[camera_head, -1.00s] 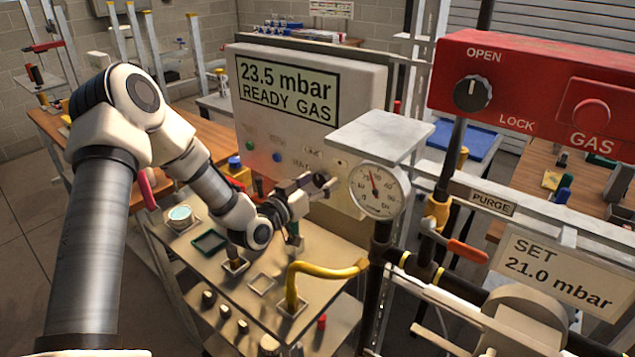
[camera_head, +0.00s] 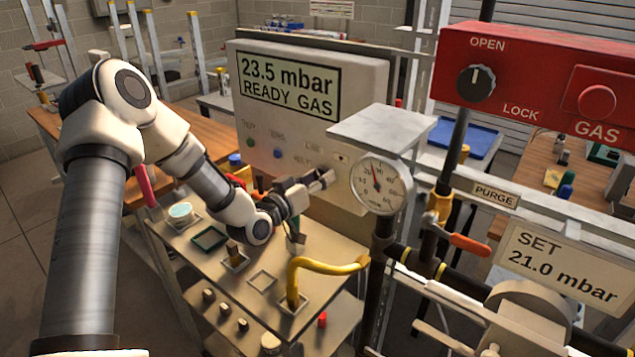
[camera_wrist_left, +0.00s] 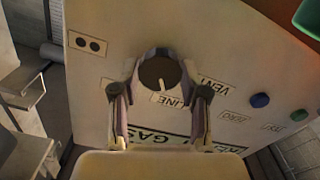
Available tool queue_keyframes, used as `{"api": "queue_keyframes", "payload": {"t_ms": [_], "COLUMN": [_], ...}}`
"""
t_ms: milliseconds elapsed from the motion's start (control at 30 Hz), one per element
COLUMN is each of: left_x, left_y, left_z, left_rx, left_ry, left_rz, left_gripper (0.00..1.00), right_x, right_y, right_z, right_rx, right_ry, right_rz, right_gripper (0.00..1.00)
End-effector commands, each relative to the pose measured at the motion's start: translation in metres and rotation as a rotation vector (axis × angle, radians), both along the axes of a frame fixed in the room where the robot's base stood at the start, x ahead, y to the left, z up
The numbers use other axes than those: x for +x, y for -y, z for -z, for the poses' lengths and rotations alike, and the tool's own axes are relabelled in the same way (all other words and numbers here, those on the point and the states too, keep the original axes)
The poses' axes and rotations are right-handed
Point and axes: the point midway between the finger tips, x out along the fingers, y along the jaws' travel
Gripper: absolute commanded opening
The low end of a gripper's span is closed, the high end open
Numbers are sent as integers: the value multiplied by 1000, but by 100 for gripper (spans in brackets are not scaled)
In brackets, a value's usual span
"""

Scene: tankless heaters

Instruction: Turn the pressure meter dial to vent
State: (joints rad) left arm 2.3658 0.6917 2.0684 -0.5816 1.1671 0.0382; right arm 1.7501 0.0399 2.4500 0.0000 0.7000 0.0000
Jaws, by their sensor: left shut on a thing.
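The pressure meter (camera_head: 350,75) is a pale box whose screen reads 23.5 mbar READY GAS. Its round dark dial (camera_wrist_left: 161,72) shows in the left wrist view, where its white mark points at the LINE label. The VENT label (camera_wrist_left: 214,86) is to the right of the dial there. My left gripper (camera_head: 325,180) is at the meter's lower front. In the left wrist view my left gripper (camera_wrist_left: 160,70) has a finger on each side of the dial and is shut on it. In the head view the fingers hide the dial. My right gripper is not in view.
A round gauge (camera_head: 382,184) stands just right of my left gripper. A yellow hose (camera_head: 325,265) rises from the cart (camera_head: 265,260) below. A red gas box (camera_head: 540,75) and an orange-handled valve (camera_head: 468,245) are at the right.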

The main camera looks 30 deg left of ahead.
Motion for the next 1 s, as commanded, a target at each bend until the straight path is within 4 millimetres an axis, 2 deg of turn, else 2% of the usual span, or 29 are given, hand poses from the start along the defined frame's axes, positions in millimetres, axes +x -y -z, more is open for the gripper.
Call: {"api": "queue_keyframes", "payload": {"t_ms": [200, 600, 1000], "left_x": [0, 0, 0], "left_y": [0, 0, 0], "left_z": [3, 2, 1], "left_rx": [-177, -488, -620], "left_ry": [-12, -37, -48], "left_rz": [0, 1, 0], "left_gripper": [10, 10, 10], "right_x": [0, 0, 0], "right_y": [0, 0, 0], "right_z": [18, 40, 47], "right_rx": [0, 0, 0], "right_ry": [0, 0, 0], "right_rz": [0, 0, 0], "right_gripper": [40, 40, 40]}}
